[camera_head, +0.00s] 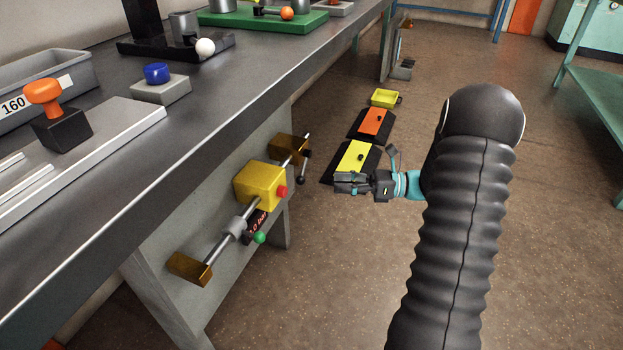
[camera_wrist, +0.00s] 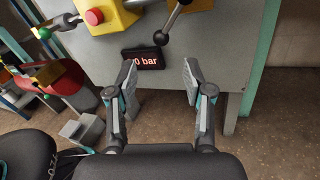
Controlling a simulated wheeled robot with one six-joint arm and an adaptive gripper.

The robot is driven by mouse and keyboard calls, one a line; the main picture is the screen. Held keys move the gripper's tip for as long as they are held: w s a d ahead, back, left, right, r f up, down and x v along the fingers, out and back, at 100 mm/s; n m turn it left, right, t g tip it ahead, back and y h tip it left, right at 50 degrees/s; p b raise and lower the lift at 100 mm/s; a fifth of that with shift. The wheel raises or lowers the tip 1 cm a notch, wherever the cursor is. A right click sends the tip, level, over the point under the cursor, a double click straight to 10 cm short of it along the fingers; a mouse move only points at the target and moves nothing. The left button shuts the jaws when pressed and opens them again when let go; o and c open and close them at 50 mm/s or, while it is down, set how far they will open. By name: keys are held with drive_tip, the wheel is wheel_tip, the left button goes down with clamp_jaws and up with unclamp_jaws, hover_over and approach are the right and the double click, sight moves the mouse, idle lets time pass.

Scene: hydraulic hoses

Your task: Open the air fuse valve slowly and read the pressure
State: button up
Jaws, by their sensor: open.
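The valve unit under the bench has a yellow block (camera_head: 260,185) with a red button (camera_head: 282,191), on a grey pipe. A lever with a dark ball knob (camera_head: 305,153) sits at its far end; the knob (camera_wrist: 160,37) is just beyond my fingertips in the wrist view. A green ball (camera_head: 259,237) sits at the near side. The small black display (camera_wrist: 143,59) shows red text ending in "0 bar"; my left finger is close to the first digits, which I cannot read surely. My gripper (camera_wrist: 159,70) is open and empty, apart from the lever.
The grey bench (camera_head: 225,112) overhangs the valve, with a blue knob box (camera_head: 160,82) and an orange knob (camera_head: 44,92) on top. Yellow and orange floor boxes (camera_head: 375,122) stand beyond my gripper. The brown floor to the right is clear.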

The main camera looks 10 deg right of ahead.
sight(300, 179)
drive_tip(key=x, duration=1.1)
drive_tip(key=shift+b, duration=0.3)
